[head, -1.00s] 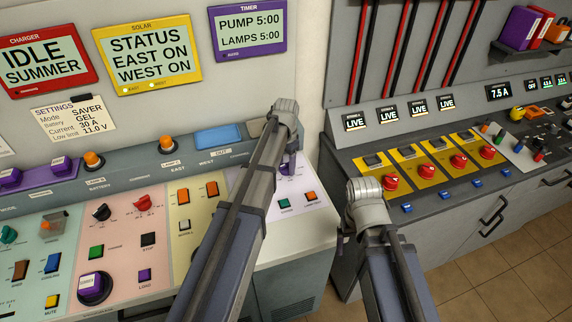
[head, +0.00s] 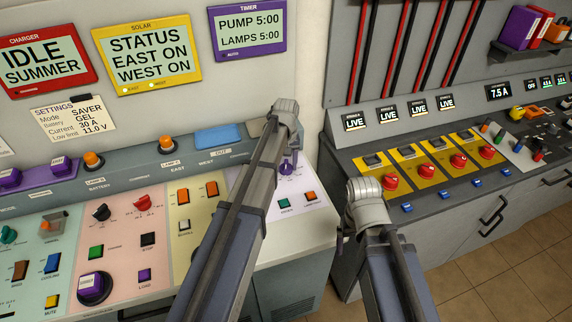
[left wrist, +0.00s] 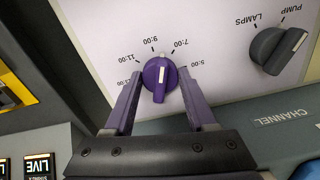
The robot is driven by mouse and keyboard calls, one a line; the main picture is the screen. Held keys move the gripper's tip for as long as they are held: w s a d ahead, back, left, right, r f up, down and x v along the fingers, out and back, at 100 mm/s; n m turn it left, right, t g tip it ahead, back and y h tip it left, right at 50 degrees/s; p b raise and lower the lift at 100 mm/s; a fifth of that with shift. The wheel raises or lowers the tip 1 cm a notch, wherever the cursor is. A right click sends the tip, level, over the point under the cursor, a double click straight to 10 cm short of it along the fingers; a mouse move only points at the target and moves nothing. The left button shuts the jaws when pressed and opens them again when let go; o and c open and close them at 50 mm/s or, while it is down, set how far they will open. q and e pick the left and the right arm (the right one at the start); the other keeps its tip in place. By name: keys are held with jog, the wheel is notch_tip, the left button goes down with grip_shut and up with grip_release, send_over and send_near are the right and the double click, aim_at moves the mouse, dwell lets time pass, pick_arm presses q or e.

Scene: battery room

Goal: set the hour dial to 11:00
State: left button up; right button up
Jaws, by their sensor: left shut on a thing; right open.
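The hour dial is a purple knob (left wrist: 160,80) with a white pointer mark, on a pale panel in the left wrist view. Its labels appear upside down: 5:00, 7:00, 9:00, 11:00 and one further at lower left. The pointer is aimed between 9:00 and 7:00. My left gripper (left wrist: 160,74) is shut on the dial, one purple finger on each side. In the head view the left gripper (head: 289,155) is mostly behind its own arm. The timer display (head: 251,32) reads PUMP 5:00, LAMPS 5:00. My right gripper (head: 341,238) is open, empty and largely hidden.
A dark channel knob (left wrist: 280,48) with PUMP and LAMPS labels sits beside the dial. A green button (head: 285,203) and an orange button (head: 310,196) are on the panel near the left gripper. The breaker bench (head: 430,140) stands to the right, past a gap.

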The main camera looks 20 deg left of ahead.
aim_at(286, 164)
pick_arm(q)
jog(key=n, duration=1.2)
jog(key=shift+n, duration=0.4)
dwell(0.4)
jog(key=o, duration=1.4)
jog(key=shift+r, duration=0.1)
notch_tip(286, 164, up, 8)
jog(key=p, duration=0.8)
jog(key=shift+f, duration=0.2)
